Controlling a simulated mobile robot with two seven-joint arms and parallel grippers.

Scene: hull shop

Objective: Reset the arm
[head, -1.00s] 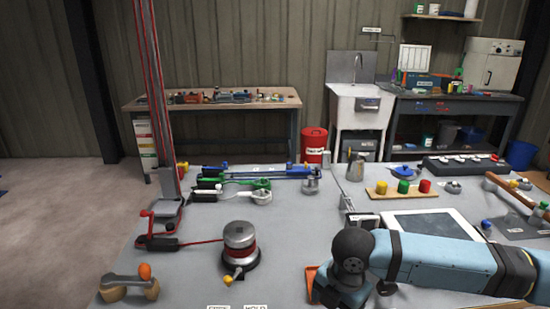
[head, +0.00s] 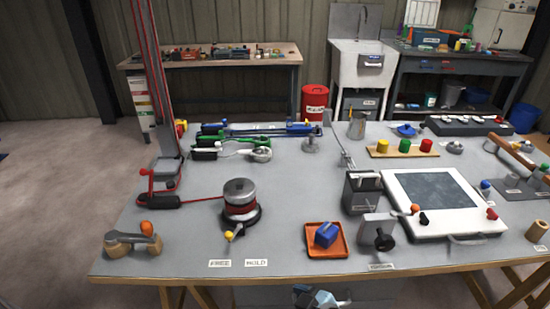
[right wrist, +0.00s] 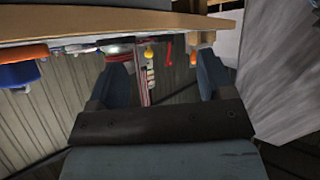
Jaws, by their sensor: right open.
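My right arm (head: 318,297) shows only as a small light blue and dark part at the bottom edge of the head view, in front of the bench's near edge. My right gripper (right wrist: 162,72) is in the right wrist view, its two dark blue-grey fingers spread apart with nothing between them. That view is upside down, with the bench edge (right wrist: 100,27) across its top, beyond the fingers. My left arm and gripper are not in view.
An orange tray (head: 313,249) with a blue block (head: 326,234) sits near the bench's front edge. Left of it stand a winch drum (head: 240,198) and a red-roped post (head: 165,172). A white-framed panel (head: 400,180) lies on the right. Bare bench surface (head: 290,190) lies between.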

